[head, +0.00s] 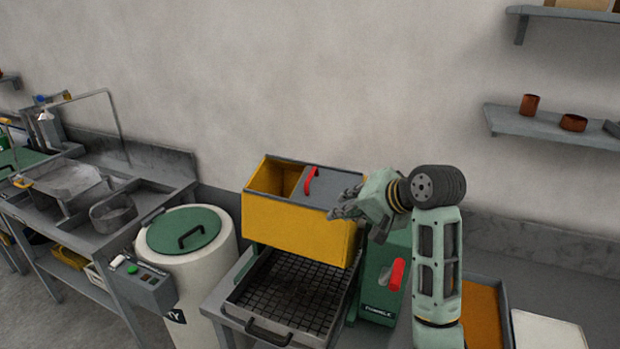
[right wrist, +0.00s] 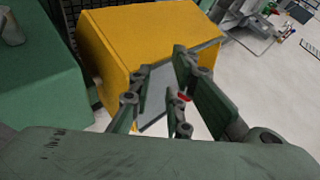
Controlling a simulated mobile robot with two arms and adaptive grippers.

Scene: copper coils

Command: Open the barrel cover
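A yellow box-shaped barrel (head: 298,231) stands on a green machine. A grey cover (head: 338,187) with a red handle (head: 311,180) lies over the right part of its top; the left part is open and shows the yellow inside. My right gripper (head: 345,204) is at the barrel's right end, near the cover, with its fingers pointing left. In the right wrist view the gripper (right wrist: 163,78) has its fingers apart and empty. The barrel (right wrist: 148,42), part of the grey cover (right wrist: 158,88) and a bit of red handle (right wrist: 183,97) show beyond the fingers. My left gripper is out of view.
A white drum (head: 215,265) with a green handled lid (head: 183,230) stands left of the barrel. A grid tray (head: 285,292) sits below the barrel. A red lever (head: 397,274) is on the green machine (head: 375,307). Wall shelves (head: 550,127) are at right.

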